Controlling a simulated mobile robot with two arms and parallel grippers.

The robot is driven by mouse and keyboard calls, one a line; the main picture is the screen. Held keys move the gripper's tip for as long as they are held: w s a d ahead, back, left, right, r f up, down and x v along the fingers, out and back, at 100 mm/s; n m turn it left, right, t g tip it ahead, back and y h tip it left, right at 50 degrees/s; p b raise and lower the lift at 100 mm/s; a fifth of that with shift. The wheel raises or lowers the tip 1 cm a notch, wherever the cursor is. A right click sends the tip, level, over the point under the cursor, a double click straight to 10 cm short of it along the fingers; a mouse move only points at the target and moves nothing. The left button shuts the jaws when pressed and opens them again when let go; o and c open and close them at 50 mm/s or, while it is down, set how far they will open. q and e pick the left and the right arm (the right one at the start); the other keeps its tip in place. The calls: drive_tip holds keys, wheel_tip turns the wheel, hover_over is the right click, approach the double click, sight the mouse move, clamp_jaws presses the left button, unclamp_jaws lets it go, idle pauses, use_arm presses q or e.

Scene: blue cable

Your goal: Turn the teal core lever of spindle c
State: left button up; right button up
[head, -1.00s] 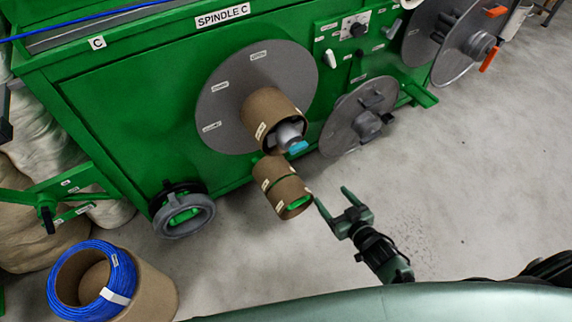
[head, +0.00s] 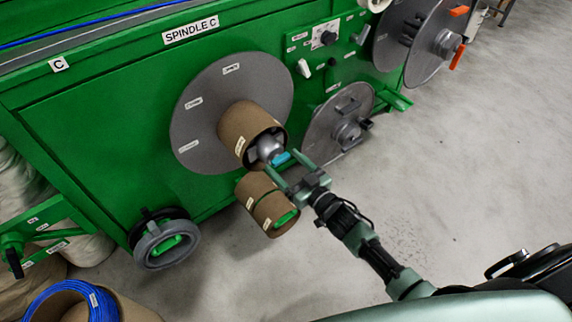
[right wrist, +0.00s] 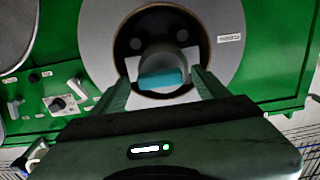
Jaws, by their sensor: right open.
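The teal core lever (head: 281,159) sticks out at the front of the grey hub (head: 268,149) of spindle c, inside a brown cardboard core (head: 243,125) on a grey disc (head: 205,95). My right gripper (head: 282,164) is open, with its two fingers on either side of the lever. In the right wrist view the lever (right wrist: 162,79) lies level between the open fingers (right wrist: 165,88), and I see no finger touching it. The grey hub shows behind it. My left gripper is not in view.
A second cardboard core (head: 262,200) sits just below spindle c, close to my right gripper. A blue cable coil (head: 65,300) lies at lower left. The floor at right is clear.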

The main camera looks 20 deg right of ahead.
drive_tip(key=c, duration=1.4)
